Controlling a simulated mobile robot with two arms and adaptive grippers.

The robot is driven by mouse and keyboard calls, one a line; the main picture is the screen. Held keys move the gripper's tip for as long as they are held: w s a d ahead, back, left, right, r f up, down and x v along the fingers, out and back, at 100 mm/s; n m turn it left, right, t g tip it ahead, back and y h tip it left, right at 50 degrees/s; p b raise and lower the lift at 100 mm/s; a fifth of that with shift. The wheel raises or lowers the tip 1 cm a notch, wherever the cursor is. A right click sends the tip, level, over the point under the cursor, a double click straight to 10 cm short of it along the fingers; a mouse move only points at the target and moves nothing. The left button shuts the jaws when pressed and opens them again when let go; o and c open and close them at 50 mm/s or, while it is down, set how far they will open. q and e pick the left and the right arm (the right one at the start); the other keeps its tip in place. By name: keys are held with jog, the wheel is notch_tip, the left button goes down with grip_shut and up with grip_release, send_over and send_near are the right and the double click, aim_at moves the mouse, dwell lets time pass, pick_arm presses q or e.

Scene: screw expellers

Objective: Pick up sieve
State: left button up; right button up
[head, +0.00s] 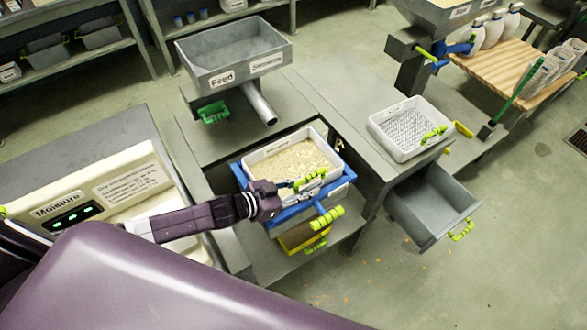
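A white sieve-like tray (268,153) filled with pale grain sits in a blue frame (238,172) in the machine's middle bay. A lime-green handle is at its front edge. My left gripper (312,184) is at this handle, its fingers overlapping it; whether they are closed on it is too small to tell. A second white tray with a perforated floor, which looks like a sieve (405,130), lies on the grey top to the right. It has a lime-green handle and nothing touches it. My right gripper is not in view.
A yellow tray (292,240) with a lime handle is below the blue frame. A grey drawer (430,215) stands open at the right. The feed hopper (235,60) and its spout are behind. A moisture meter (90,200) is at the left.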

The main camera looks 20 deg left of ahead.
pick_arm(q)
jog(key=shift+x, duration=0.85)
grip_shut()
jog(key=shift+r, duration=0.2)
